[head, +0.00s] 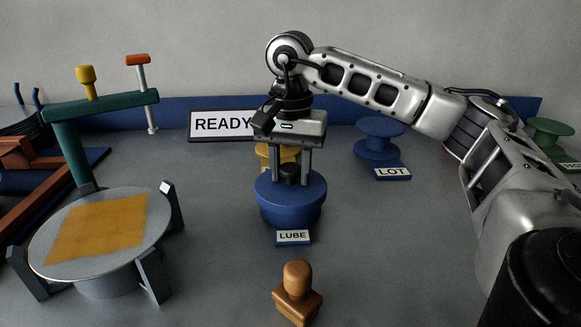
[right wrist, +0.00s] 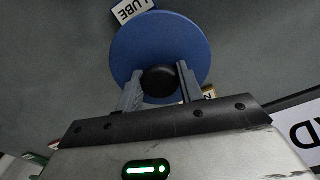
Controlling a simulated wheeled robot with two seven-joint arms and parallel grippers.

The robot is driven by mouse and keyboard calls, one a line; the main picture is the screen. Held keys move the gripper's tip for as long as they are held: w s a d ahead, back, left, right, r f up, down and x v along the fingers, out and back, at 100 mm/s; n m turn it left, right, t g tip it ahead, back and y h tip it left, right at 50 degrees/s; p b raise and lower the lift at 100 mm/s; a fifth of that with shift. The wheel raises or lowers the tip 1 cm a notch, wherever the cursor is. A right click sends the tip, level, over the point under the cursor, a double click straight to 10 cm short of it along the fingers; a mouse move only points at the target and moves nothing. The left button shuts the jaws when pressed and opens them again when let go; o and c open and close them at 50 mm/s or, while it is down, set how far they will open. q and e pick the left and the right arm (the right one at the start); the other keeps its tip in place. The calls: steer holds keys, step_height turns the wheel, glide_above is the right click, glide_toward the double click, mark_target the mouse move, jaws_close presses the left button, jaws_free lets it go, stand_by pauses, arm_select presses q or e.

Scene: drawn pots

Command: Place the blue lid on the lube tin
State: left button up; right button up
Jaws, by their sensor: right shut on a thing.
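The round blue lid (head: 312,186) has a black knob at its centre and is level. The blue lube tin (head: 290,219) stands directly under it, behind a tag (head: 293,237) reading LUBE. The lid lies against the tin's top, with no gap that I can make out. My right gripper (head: 290,172) points straight down and is shut on the knob. In the right wrist view, my fingers (right wrist: 159,84) flank the knob above the lid (right wrist: 160,38), which hides the tin. My left gripper is not in view.
A wooden stamp (head: 297,290) stands in front of the tag. A blue spool (head: 379,140) with a LOT tag (head: 392,174) is behind right. A yellow spool (head: 262,153) is partly hidden behind my gripper. A round grey stand (head: 160,215) is at left.

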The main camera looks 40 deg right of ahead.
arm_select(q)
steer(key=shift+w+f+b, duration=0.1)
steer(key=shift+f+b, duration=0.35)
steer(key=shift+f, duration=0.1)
arm_select(e)
steer(key=shift+f, duration=0.6)
steer(key=o, duration=1.1)
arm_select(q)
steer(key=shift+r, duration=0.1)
arm_select(e)
steer(key=shift+r, duration=0.2)
arm_select(q)
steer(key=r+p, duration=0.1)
steer(key=p, duration=0.3)
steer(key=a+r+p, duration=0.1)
steer(key=p, duration=0.2)
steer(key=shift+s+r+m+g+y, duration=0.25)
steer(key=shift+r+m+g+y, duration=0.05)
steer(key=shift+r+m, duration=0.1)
arm_select(e)
step_height(320, 180, up, 16)
steer(key=shift+f, duration=0.25)
